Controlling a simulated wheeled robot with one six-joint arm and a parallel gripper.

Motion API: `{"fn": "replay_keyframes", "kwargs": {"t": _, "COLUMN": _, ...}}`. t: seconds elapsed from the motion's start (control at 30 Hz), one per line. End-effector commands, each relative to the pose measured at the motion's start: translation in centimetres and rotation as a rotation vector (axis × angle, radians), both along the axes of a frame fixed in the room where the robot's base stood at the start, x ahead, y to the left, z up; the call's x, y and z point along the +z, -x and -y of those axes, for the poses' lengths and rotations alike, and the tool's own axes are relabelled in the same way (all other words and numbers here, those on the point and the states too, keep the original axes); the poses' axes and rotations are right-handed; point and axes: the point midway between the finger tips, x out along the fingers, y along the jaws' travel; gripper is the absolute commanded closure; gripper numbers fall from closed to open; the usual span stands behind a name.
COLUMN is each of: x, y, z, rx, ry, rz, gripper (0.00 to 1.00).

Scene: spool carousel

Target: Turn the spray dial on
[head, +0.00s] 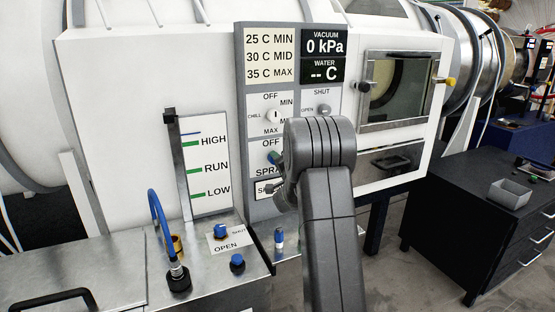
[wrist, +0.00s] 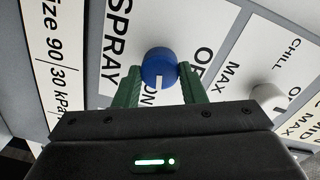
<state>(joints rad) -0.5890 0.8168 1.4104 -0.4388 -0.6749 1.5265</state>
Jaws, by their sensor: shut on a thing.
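The spray dial (wrist: 157,61) is a round blue knob with a white pointer line, at the upper middle of the wrist view. My gripper (wrist: 159,72) has its two green fingers on opposite sides of the knob, shut on it. The white line points down in that view, toward the word ON printed beside the knob. The word OFF is partly hidden behind the right finger. In the head view my arm covers much of the spray label panel (head: 268,146) and most of the dial.
A white chill dial (head: 274,115) and a shut/open knob (head: 323,109) sit just above on the same panel. A steel bench (head: 100,268) with blue valves and a hose stands at lower left. A dark drawer cabinet (head: 460,205) stands at right.

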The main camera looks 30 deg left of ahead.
Motion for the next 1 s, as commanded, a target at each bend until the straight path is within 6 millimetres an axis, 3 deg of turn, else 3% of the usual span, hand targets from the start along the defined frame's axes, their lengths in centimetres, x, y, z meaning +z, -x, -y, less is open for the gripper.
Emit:
{"fn": "replay_keyframes", "kwargs": {"t": 0.43, "x": 0.02, "y": -0.04, "z": 0.06, "rx": -0.001, "ry": -0.140, "rz": -0.166, "gripper": 0.86}}
{"fn": "replay_keyframes", "kwargs": {"t": 1.0, "x": -0.08, "y": -0.04, "z": 0.06, "rx": -0.001, "ry": -0.159, "rz": -0.188, "gripper": 0.86}}
